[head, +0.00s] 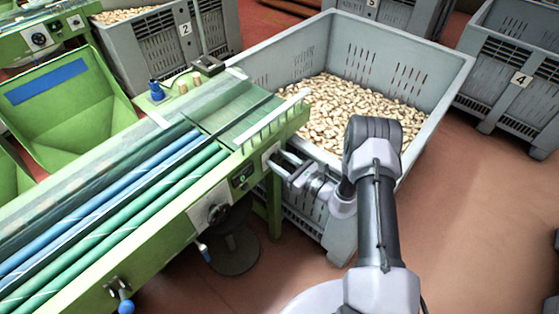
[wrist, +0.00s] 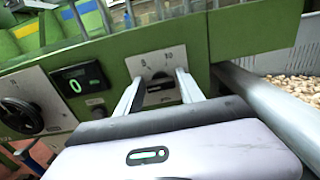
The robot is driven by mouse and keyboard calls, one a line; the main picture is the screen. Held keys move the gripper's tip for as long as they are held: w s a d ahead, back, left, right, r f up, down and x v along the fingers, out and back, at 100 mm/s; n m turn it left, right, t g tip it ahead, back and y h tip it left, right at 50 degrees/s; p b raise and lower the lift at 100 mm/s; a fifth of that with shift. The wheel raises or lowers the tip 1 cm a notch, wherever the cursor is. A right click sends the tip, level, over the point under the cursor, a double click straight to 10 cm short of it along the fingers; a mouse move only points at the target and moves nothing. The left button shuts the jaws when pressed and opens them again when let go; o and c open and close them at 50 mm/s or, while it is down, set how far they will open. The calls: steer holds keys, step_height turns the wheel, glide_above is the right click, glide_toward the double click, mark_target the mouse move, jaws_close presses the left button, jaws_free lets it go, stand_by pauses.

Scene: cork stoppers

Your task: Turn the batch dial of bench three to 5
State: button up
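The batch dial (wrist: 159,88) is a dark knob on a pale plate on the green bench front (head: 150,250). Small scale marks stand above it, too blurred to read for certain. In the wrist view my gripper (wrist: 159,77) has its two fingers apart, one on each side of the dial. I cannot tell whether they touch it, and the knob's lower part and pointer are unclear. In the head view my gripper (head: 282,163) reaches the right end of the bench front, and the dial is mostly hidden there. No bench number is readable.
A display showing 0 (wrist: 80,80) and a black handwheel (wrist: 20,115) sit left of the dial. A grey crate of corks (head: 440,85) stands close right of the bench, near my arm. A round stool (head: 235,250) is below the bench. Open floor lies right.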

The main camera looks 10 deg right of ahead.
jaws_close()
steer(key=m, duration=0.5)
steer(key=shift+w+d+m, duration=0.1)
steer(key=shift+d+m, duration=0.05)
steer(key=shift+m, duration=0.25)
steer(key=m, duration=0.6)
steer(key=shift+f, duration=0.15)
stand_by(0.4)
steer(key=shift+o, duration=2.4)
jaws_free()
